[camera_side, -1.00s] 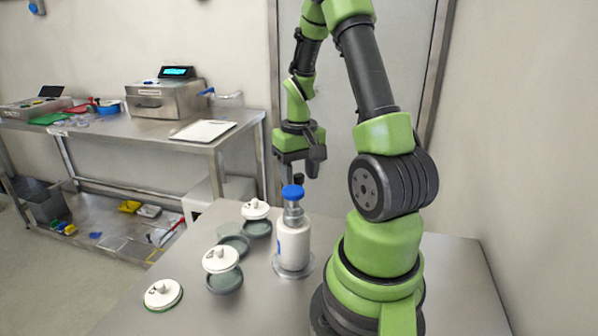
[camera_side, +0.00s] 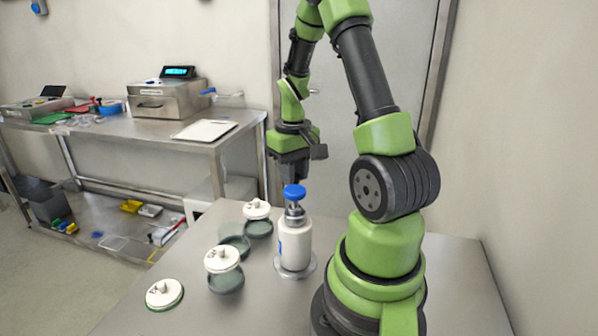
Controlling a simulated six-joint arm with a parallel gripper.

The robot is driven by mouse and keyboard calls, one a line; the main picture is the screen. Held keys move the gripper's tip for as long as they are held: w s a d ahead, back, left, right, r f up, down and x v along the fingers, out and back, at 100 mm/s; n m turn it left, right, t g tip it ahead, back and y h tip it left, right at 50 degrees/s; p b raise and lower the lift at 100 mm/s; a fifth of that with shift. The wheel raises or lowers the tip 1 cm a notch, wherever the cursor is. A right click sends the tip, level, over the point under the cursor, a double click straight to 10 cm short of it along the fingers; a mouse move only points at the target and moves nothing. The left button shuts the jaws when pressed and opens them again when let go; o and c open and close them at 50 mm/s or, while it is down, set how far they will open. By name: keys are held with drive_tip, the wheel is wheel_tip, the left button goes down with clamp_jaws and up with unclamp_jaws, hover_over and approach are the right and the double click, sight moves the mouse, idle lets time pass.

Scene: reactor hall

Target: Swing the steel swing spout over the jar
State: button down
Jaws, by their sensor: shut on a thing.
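A white bottle (camera_side: 295,247) with a steel neck (camera_side: 295,212) and a blue cap (camera_side: 294,191) stands upright on a round base on the near table. My gripper (camera_side: 292,177) points down just behind the blue cap, with its fingertips partly hidden by it. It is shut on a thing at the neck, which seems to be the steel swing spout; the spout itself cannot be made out. Glass jars stand left of the bottle: a front jar (camera_side: 226,281) and a back jar (camera_side: 258,229) with white lids, and a middle jar (camera_side: 236,246) that seems uncovered.
A loose white lid (camera_side: 164,293) lies at the front left of the near table (camera_side: 215,318). A steel bench (camera_side: 120,136) at the back left carries a metal instrument (camera_side: 168,98) and a white sheet (camera_side: 204,130). The table front is clear.

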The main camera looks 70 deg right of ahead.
drive_tip(key=w+a+n, duration=0.6)
drive_tip(key=a+n, duration=0.3)
drive_tip(key=n, duration=0.5)
drive_tip(key=shift+w, duration=0.25)
idle(0.4)
drive_tip(key=c, duration=0.9)
unclamp_jaws()
drive_tip(key=shift+c, duration=0.2)
